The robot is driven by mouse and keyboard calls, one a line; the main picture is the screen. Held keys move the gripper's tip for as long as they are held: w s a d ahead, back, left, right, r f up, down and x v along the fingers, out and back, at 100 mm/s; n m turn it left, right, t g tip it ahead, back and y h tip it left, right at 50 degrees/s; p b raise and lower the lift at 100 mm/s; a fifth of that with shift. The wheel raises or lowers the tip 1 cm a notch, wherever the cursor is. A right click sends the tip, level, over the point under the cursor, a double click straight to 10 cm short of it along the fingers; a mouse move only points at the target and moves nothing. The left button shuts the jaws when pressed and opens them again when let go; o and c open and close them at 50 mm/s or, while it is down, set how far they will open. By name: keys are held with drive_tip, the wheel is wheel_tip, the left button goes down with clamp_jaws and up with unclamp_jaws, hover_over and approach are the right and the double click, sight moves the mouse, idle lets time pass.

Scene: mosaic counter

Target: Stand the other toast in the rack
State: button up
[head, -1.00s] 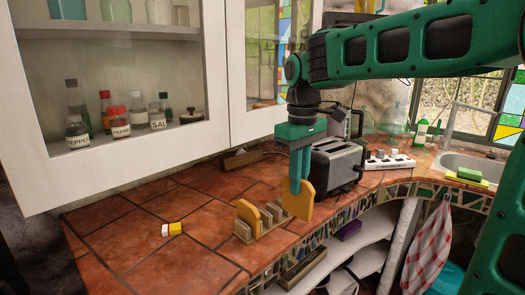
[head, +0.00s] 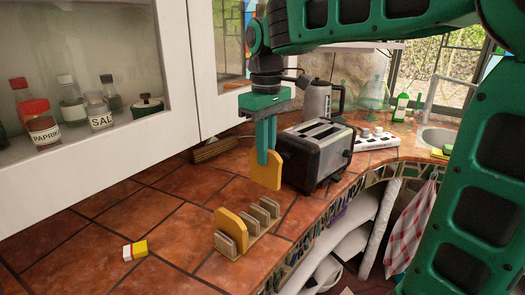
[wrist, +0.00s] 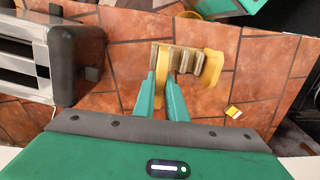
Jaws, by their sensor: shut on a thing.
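My gripper (head: 267,158) points down and is shut on a golden-brown slice of toast (head: 266,174). The slice hangs upright, clear of the counter, behind and slightly right of the rack as the head view shows it. The wooden toast rack (head: 254,236) stands on the tiled counter with several upright dividers. Another toast (head: 227,220) stands in the slot at its left end; the other slots look empty.
A grey toaster (head: 314,152) stands right of and behind the held toast. A small yellow, white and red box (head: 135,250) lies left of the rack. The counter's mosaic front edge (head: 318,236) is close on the right. Tiles between box and cabinet are clear.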

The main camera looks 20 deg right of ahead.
hover_over(265, 186)
drive_tip(key=shift+w+d+f, duration=0.1)
drive_tip(key=shift+w+f, duration=0.1)
drive_tip(key=shift+f, duration=0.95)
drive_tip(key=shift+w+f, duration=0.2)
drive_tip(key=shift+f, duration=0.9)
drive_tip(key=shift+s, duration=0.2)
drive_tip(key=shift+f, duration=2.35)
drive_tip(key=o, duration=0.5)
drive_tip(key=shift+o, duration=0.6)
drive_tip(key=o, duration=0.4)
